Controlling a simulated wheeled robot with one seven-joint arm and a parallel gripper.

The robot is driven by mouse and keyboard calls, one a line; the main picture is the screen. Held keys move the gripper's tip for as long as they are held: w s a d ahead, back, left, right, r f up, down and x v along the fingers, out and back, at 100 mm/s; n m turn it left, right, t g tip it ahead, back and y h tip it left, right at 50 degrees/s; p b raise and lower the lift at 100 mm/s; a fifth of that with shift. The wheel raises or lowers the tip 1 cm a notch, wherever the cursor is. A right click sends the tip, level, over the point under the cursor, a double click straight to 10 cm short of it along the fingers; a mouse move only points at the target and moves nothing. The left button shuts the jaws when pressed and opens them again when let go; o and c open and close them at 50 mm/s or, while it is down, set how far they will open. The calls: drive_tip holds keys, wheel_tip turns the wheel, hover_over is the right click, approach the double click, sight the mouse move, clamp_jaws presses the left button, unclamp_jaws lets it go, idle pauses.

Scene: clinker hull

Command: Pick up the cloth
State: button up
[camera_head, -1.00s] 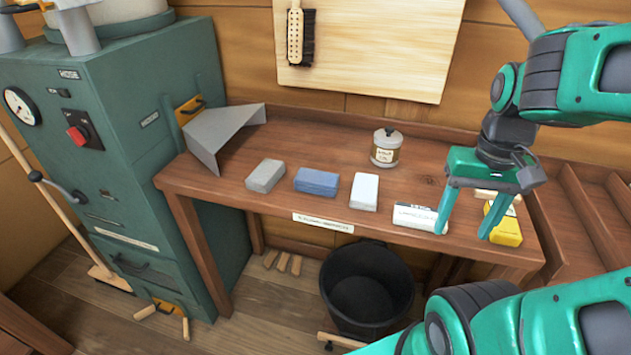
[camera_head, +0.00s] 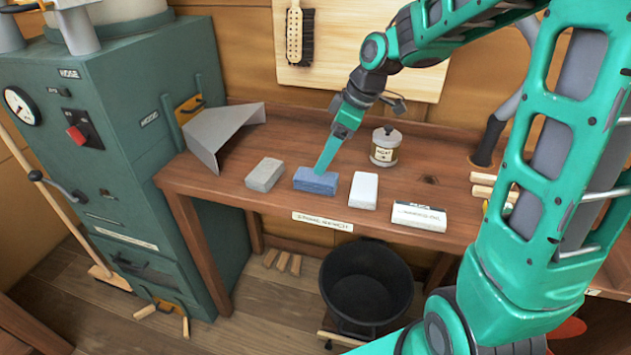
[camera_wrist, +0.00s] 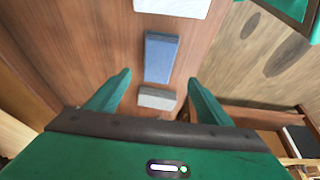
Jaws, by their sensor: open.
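No cloth can be made out for certain in either view. My gripper (camera_head: 322,168) is over the bench, its tip in front of or just above the blue block (camera_head: 316,182); I cannot tell whether it touches. In the wrist view my gripper (camera_wrist: 159,80) has its fingers spread with nothing between them. The blue block (camera_wrist: 161,56) lies beyond and between the fingertips, and the grey block (camera_wrist: 157,98) shows nearer, between the fingers. A white block (camera_head: 364,191) lies right of the blue one; it also shows at the top of the wrist view (camera_wrist: 172,7).
The wooden bench (camera_head: 235,205) also holds a labelled white packet (camera_head: 419,216), a lidded jar (camera_head: 384,148) and a bent grey metal sheet (camera_head: 218,138). A black bucket (camera_head: 366,290) stands below. A green machine (camera_head: 110,150) borders the left. My arm hides the bench's right end.

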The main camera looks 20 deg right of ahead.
sight(307, 176)
drive_tip(key=shift+d+x, duration=0.2)
drive_tip(key=shift+x, duration=1.9)
drive_tip(key=shift+d+x, duration=0.2)
drive_tip(key=shift+x, duration=1.85)
drive_tip(key=shift+f, duration=0.25)
drive_tip(key=shift+c, duration=0.2)
drive_tip(key=c, duration=1.2)
drive_tip(key=shift+r, duration=0.45)
drive_tip(key=r, duration=0.4)
drive_tip(key=shift+s+a, duration=0.2)
drive_tip(key=shift+a, duration=0.15)
drive_tip(key=s+a+r, duration=0.1)
drive_tip(key=a+r, duration=0.1)
drive_tip(key=a, duration=0.1)
drive_tip(key=s+a+r, duration=0.2)
drive_tip(key=a, duration=0.1)
drive_tip(key=s+a+r, duration=0.2)
drive_tip(key=a, duration=0.1)
drive_tip(key=shift+s+a+r, duration=0.15)
drive_tip(key=shift+a+r, duration=0.05)
drive_tip(key=shift+a, duration=0.1)
